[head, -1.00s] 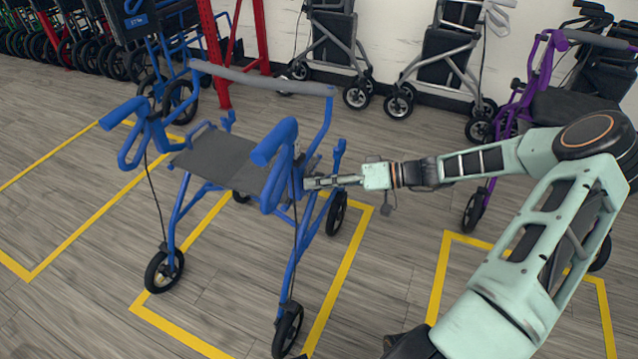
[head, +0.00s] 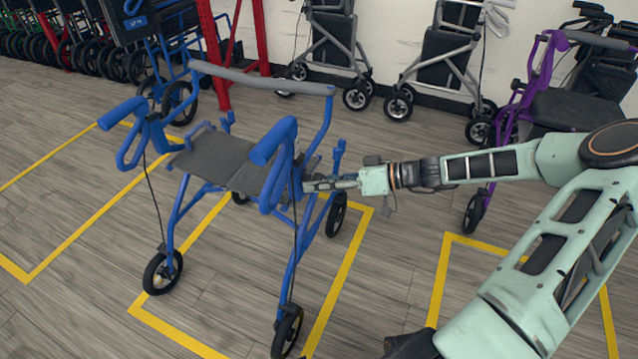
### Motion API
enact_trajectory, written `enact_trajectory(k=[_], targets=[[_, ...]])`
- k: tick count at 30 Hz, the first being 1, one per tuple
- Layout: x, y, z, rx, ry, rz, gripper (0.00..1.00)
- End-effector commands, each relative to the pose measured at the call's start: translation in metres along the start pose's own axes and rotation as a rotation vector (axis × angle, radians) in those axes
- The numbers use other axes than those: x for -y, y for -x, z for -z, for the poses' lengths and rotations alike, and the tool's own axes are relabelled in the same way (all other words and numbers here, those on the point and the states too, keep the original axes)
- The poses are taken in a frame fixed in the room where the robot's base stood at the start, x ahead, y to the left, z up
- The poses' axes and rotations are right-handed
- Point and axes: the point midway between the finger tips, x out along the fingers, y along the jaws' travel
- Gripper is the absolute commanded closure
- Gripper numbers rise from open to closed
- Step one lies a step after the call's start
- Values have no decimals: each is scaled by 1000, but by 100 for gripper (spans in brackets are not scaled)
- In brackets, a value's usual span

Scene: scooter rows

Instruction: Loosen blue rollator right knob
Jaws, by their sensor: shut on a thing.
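The blue rollator (head: 283,262) stands upright in the left half of the head view, with a dark grey seat (head: 222,160) and a grey backrest bar. My gripper (head: 309,185) reaches in from the right to the rollator's right-hand side frame, just below the right handle (head: 273,142). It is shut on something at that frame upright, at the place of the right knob. The knob itself is hidden by the fingers and the frame tube, so its shape and turn cannot be told.
Yellow floor lines (head: 340,282) mark bays around the rollator. A purple rollator (head: 527,85) stands at the right behind my arm. Grey rollators (head: 447,60) line the back wall, and a red rack post (head: 212,50) with wheelchairs is at the back left. Floor in front is clear.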

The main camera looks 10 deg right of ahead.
Motion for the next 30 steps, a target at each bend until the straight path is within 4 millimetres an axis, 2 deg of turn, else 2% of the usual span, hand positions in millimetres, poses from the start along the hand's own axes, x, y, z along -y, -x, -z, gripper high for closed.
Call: enact_trajectory(k=[2,3,7,15,19,23,30], targets=[[-1,1,2,-3,0,-3,93],[-1,1,2,-3,0,-3,66],[-1,1,1,-2,0,-2,52],[0,0,1,-1,-1,0,51],[-1,8,1,-1,0,-3,51],[-1,30,1,-1,-1,-5,51],[-2,82,1,-2,-1,-7,51]])
